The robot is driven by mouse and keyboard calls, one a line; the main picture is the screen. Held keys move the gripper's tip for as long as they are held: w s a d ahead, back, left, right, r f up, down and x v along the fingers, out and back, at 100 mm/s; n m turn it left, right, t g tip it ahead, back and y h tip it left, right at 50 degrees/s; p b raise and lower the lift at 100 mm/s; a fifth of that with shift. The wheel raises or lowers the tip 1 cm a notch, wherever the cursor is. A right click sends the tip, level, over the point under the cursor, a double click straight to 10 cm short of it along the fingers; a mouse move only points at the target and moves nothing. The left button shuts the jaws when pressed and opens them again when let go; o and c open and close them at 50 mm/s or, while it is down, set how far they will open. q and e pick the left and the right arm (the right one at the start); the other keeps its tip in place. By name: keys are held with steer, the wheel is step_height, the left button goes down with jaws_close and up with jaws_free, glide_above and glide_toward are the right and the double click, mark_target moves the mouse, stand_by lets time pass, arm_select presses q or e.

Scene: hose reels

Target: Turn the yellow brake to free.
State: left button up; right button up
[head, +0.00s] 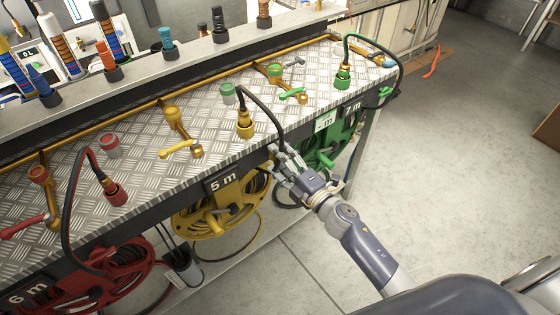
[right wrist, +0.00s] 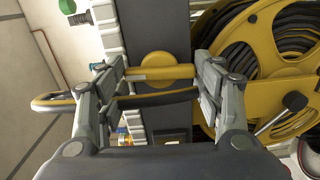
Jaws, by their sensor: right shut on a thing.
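The yellow brake (right wrist: 157,62) shows in the right wrist view as a round yellow hub with a yellow bar across it, on the dark front rail of the bench. My right gripper (right wrist: 160,80) is shut on this bar, with one finger at each end of it. In the head view my right gripper (head: 284,160) is at the bench's front edge, right of the "5 m" plate, and hides the brake. The yellow hose reel (head: 212,222) hangs below the edge; it also shows in the right wrist view (right wrist: 236,58). My left gripper is not in view.
Yellow valves (head: 176,122) and a yellow-ended black hose (head: 245,125) stand on the metal bench top (head: 140,180). The red reel (head: 100,275) hangs to the left, the green reel (head: 325,150) just beyond my gripper. The floor at the right (head: 465,170) is clear.

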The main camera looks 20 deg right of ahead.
steer(key=shift+n, duration=0.4)
steer(key=o, duration=1)
steer(key=shift+o, duration=0.2)
steer(key=v, duration=1.2)
